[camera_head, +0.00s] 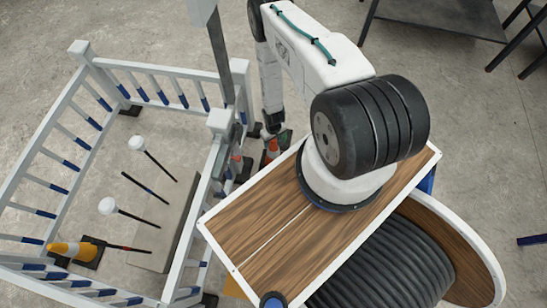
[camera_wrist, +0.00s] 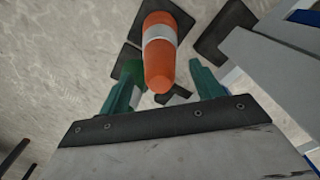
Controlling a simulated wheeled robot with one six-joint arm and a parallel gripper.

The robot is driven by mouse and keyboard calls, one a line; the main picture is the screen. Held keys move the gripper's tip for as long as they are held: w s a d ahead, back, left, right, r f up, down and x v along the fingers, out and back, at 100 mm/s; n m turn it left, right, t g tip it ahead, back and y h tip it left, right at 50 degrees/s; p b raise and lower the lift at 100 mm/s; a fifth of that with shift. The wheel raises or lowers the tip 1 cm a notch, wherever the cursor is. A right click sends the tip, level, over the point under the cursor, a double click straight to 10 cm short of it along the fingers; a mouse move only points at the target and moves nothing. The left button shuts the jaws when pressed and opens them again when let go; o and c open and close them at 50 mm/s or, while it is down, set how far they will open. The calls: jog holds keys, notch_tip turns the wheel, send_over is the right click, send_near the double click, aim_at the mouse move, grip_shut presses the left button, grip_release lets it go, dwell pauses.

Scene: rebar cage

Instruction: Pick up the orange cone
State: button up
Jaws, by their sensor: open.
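The orange cone (camera_wrist: 158,66) with a white band and dark square base is in the wrist view, its tip towards me. My gripper (camera_wrist: 166,88) is open, with one green finger to either side of the cone's tip in the picture. I cannot tell whether the tip is between the fingers in depth. In the head view the orange cone (camera_head: 270,148) stands on the floor by the railing, below my gripper (camera_head: 276,134). My gripper hides part of it there.
A white railing (camera_head: 108,66) encloses vertical bars, two with white caps (camera_head: 136,143). Dark bases (camera_wrist: 222,30) and a pale railing part (camera_wrist: 262,62) are close to the cone. A dark table (camera_head: 440,14) stands at the back right.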

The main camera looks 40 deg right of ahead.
notch_tip(320, 180, down, 2)
jog(key=shift+c, duration=0.4)
grip_shut()
jog(key=shift+r, duration=0.1)
